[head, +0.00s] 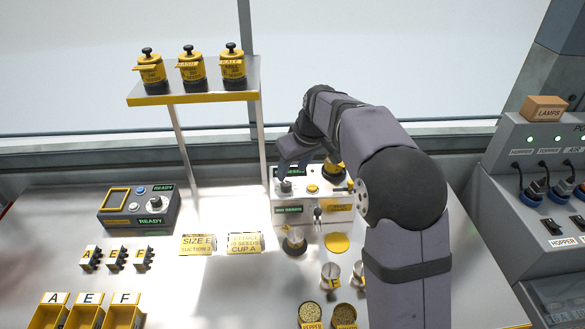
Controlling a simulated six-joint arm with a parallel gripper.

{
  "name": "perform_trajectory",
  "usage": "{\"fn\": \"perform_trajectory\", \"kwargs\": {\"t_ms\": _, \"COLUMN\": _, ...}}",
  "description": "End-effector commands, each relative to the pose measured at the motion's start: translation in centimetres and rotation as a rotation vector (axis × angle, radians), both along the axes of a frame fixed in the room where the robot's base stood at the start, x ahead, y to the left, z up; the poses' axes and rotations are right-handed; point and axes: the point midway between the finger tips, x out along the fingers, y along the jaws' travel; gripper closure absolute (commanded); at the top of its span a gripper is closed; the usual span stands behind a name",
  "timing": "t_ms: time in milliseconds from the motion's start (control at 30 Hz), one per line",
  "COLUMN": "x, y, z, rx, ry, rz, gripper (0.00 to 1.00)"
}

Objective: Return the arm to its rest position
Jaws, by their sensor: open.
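My arm (405,195) rises from the lower right, bends at the elbow and reaches to the middle of the bench. My gripper (293,166) is open and points down over the back left of a white seeder machine (338,216), close to a dark knob (286,187) on its top. I see nothing held between the fingers, though they are small and partly hidden. A yellow and black canister (335,171) stands at the back of the machine, partly behind my arm.
A shelf (195,97) with three yellow canisters stands at the back left. A control box (139,208) reads READY. Yellow bins (85,312) sit front left, metal cups (330,274) and seed hoppers (311,314) in front. A grey lamp panel (530,170) stands at right.

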Motion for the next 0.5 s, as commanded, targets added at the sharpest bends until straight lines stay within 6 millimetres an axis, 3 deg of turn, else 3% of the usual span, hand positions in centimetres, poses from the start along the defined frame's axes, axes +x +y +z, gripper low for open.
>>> {"fn": "perform_trajectory", "kwargs": {"t_ms": 267, "x": -0.5, "y": -0.3, "z": -0.2, "rx": -0.002, "ry": 0.009, "rz": -0.011, "gripper": 0.57}}
{"fn": "perform_trajectory", "kwargs": {"t_ms": 367, "x": -1.8, "y": -0.9, "z": -0.6, "rx": -0.005, "ry": 0.028, "rz": -0.036, "gripper": 0.57}}
{"fn": "perform_trajectory", "kwargs": {"t_ms": 500, "x": -5.4, "y": -2.7, "z": -1.9, "rx": -0.016, "ry": 0.083, "rz": -0.105, "gripper": 0.57}}
